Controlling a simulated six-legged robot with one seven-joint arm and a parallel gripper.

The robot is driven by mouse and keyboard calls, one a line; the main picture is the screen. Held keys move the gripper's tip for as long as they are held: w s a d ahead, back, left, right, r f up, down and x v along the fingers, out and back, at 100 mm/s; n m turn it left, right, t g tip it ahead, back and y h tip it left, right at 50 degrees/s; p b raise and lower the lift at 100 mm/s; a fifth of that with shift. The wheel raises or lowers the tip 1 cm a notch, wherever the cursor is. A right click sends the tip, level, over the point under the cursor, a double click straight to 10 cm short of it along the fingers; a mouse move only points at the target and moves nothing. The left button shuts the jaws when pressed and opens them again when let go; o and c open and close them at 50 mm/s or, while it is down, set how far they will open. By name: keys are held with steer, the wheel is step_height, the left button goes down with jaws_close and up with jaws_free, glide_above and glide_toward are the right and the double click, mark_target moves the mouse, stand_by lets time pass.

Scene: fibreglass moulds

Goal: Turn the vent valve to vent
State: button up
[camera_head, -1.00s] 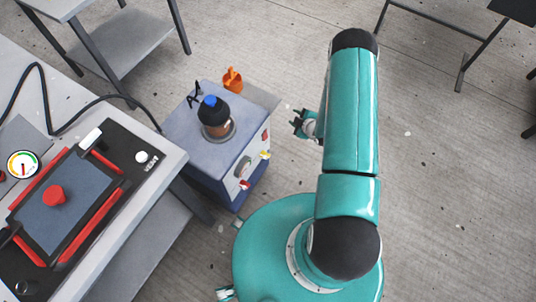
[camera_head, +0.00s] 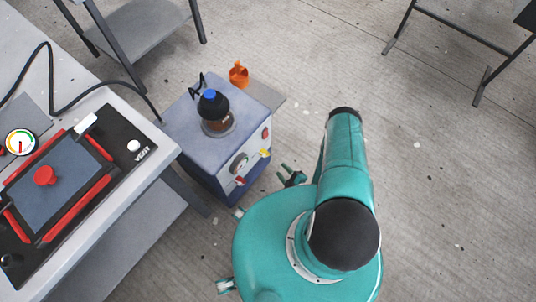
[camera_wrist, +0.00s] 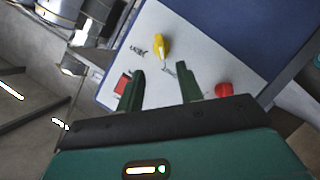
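A yellow lever handle (camera_head: 264,153) is on the white front panel (camera_head: 253,157) of a blue-grey pump box. In the wrist view the yellow handle (camera_wrist: 162,46) lies beyond my fingertips, between two small printed labels I cannot read. A white knob (camera_head: 134,146) beside the printed word VENT is on the black mould plate on the bench. My gripper (camera_head: 292,174) is low, to the right of the box and apart from the panel. In the wrist view my gripper (camera_wrist: 160,82) has its two dark green fingers spread, with nothing between them.
The panel also carries a red switch (camera_wrist: 122,82), a red knob (camera_wrist: 223,90) and a dial (camera_head: 239,163). A dark bottle with a blue cap (camera_head: 213,105) stands on the box. An orange object (camera_head: 239,74) is behind it.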

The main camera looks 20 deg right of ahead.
mark_target(268, 155)
steer(key=x, duration=1.2)
steer(key=shift+w+a, duration=0.1)
steer(key=shift+w, duration=0.05)
steer(key=c, duration=0.6)
